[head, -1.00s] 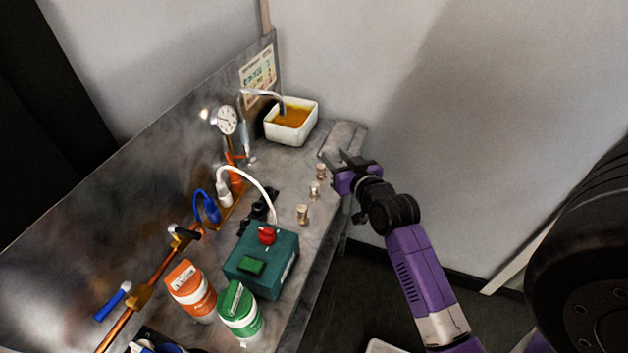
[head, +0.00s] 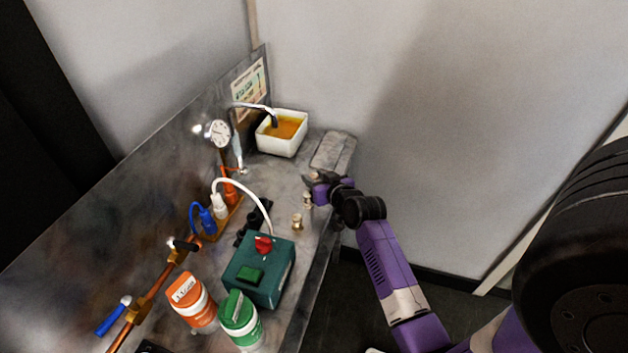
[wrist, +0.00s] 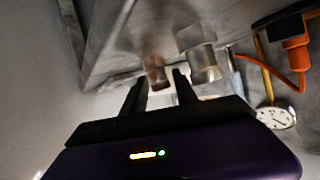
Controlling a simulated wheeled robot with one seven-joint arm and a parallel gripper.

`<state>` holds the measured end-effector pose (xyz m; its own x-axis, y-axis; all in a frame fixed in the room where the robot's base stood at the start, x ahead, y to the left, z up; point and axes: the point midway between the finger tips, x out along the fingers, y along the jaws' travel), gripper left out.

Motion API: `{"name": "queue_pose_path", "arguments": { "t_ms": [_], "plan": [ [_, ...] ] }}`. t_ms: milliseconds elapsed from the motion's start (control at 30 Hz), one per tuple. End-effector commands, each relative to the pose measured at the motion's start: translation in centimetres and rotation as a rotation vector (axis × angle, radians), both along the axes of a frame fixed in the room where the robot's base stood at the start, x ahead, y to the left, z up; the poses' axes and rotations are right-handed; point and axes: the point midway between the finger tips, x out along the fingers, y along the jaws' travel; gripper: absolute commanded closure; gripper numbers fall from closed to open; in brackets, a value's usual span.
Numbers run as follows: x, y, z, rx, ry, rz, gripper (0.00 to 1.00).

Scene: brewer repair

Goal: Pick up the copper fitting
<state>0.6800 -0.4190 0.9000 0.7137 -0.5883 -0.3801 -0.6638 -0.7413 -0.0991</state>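The copper fitting (wrist: 156,72) is a small reddish-brown cylinder, slightly blurred, at the upper middle of the wrist view. In the head view, my gripper (head: 314,181) is low over the bench and largely covers this spot. In the wrist view, my gripper (wrist: 160,84) is open, and the copper fitting shows in the gap between its two dark fingertips. I cannot tell whether either finger touches it. A paler metal fitting (wrist: 203,62) stands just outside the right finger.
Two brass-coloured fittings, a middle one (head: 307,199) and a nearer one (head: 297,221), stand along the bench. A white basin (head: 282,146) of amber liquid is behind, beside a grey slab (head: 333,151). A green box (head: 260,270) and canisters are nearer.

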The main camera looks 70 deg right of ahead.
Motion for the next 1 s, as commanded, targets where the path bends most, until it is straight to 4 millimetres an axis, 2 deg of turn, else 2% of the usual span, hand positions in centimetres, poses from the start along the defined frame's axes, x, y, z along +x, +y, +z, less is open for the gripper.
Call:
{"name": "queue_pose_path", "arguments": {
  "t_ms": [367, 533, 867, 1000],
  "plan": [
    [0.62, -0.54, -0.42, 0.0, 0.001, -0.001, 0.67],
    [0.61, -0.52, -0.41, 0.0, 0.001, -0.001, 1.0],
    [0.62, -0.53, -0.31, 0.0, 0.0, 0.0, 1.0],
    [0.65, -0.55, 0.34, -0.002, -0.002, 0.0, 1.0]
  ]
}}
